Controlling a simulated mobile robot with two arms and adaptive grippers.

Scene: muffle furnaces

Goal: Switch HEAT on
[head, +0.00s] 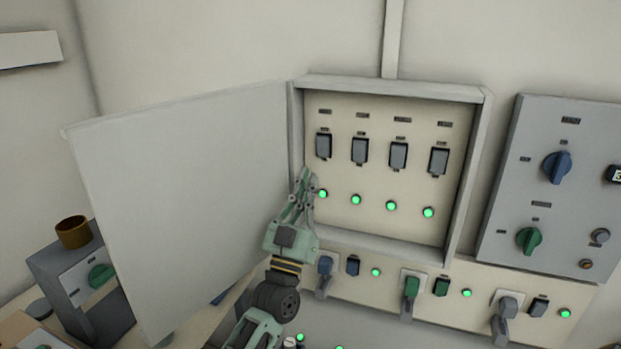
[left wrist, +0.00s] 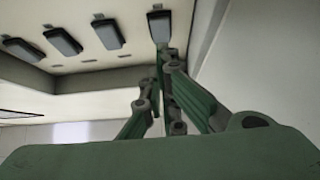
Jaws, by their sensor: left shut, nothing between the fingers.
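An open wall cabinet (head: 388,88) holds a row of dark rocker switches, with a lit green lamp below each. Labels above them are too small to read, so I cannot tell which is HEAT. My left gripper (head: 307,176) is shut and empty, pointing up at the cabinet's left side, just below and left of the leftmost switch (head: 324,146). In the left wrist view, the shut fingertips (left wrist: 164,58) are just below the end switch (left wrist: 159,27). I cannot tell whether they touch it. My right gripper is not in view.
The cabinet door (head: 185,190) stands open to the left, beside my left arm. Below is a panel with plugs, switches and green lamps (head: 376,272). A grey panel with knobs (head: 557,168) is at right. A grey box (head: 88,285) with a green knob is at lower left.

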